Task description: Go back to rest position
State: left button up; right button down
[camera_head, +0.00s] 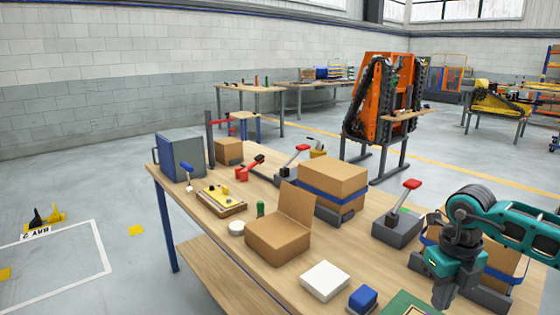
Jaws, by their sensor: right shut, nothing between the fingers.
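My right gripper (441,295) hangs at the lower right, at the end of a teal and dark grey arm. It points down over the near right part of the wooden workbench (205,270). It is shut and holds nothing. A cardboard box (505,262) stands behind and right of it, partly hidden by the arm. My left gripper does not show.
The bench carries an open carton (278,240), a strapped box (333,186), red-handled levers (400,222), a white box (324,281) and a blue block (362,298). An orange tracked carrier (378,100) stands behind. The floor at left is mostly clear.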

jog(key=shift+f, duration=0.1)
